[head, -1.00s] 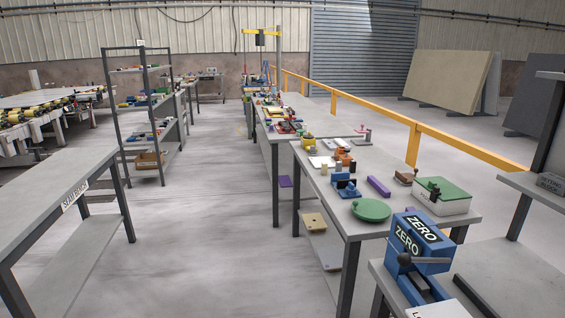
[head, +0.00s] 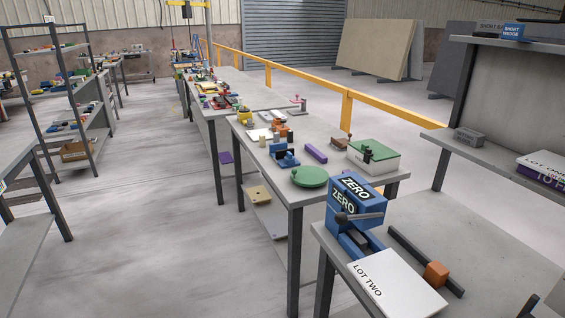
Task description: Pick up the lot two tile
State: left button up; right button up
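The lot two tile (head: 402,286) is a white slab with "LOT TWO" printed along its left edge. It lies flat near the front left of the near grey table at the lower right of the head view. A blue device marked ZERO (head: 352,202) with a dark lever stands right behind it. Neither of my grippers shows in the head view.
A dark bar (head: 412,250) and an orange block (head: 436,274) lie right of the tile. A long bench with a green disc (head: 310,177) stands behind. Open floor (head: 150,260) lies left.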

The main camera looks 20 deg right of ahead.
aim_at(396, 288)
jog(key=z, duration=1.05)
jog(key=i+j, duration=0.05)
jog(key=j, duration=0.05)
